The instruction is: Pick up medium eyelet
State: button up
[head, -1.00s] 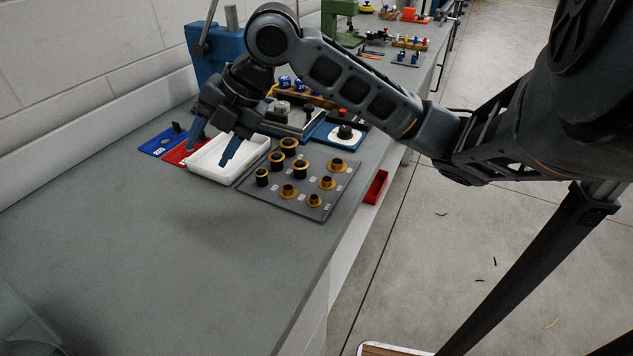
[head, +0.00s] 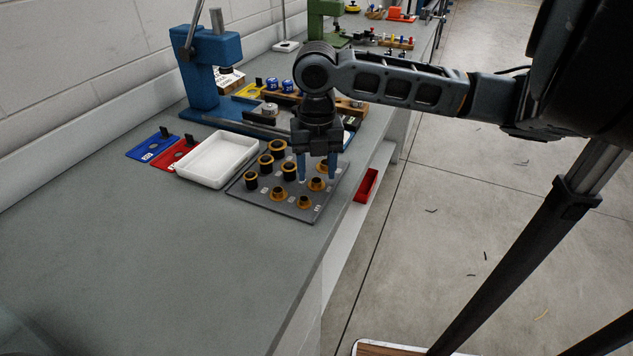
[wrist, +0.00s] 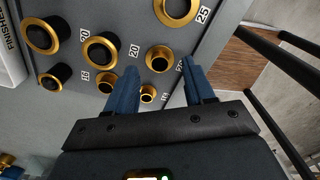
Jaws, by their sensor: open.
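A dark grey board (head: 240,186) holds several gold-rimmed eyelets, some in tall black-bodied form and some low and all gold. The medium eyelet (head: 317,184), a low gold ring with a dark centre, stands between a larger and a smaller one; it also shows in the wrist view (wrist: 159,59). My gripper (head: 316,180) points down over it, open and empty. In the wrist view my fingertips (wrist: 159,66) lie on either side of this eyelet, apart from it. The exact height of the tips above the board cannot be told.
The smaller eyelet (wrist: 148,94) and the larger eyelet (wrist: 177,8) stand close by. A white tray (head: 181,171) is left of the board, with red (head: 165,160) and blue plates (head: 147,147) beyond. A blue press (head: 216,55) stands behind. The front bench is clear.

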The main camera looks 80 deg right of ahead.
notch_tip(320, 180, down, 2)
grip_shut()
dwell(0.6)
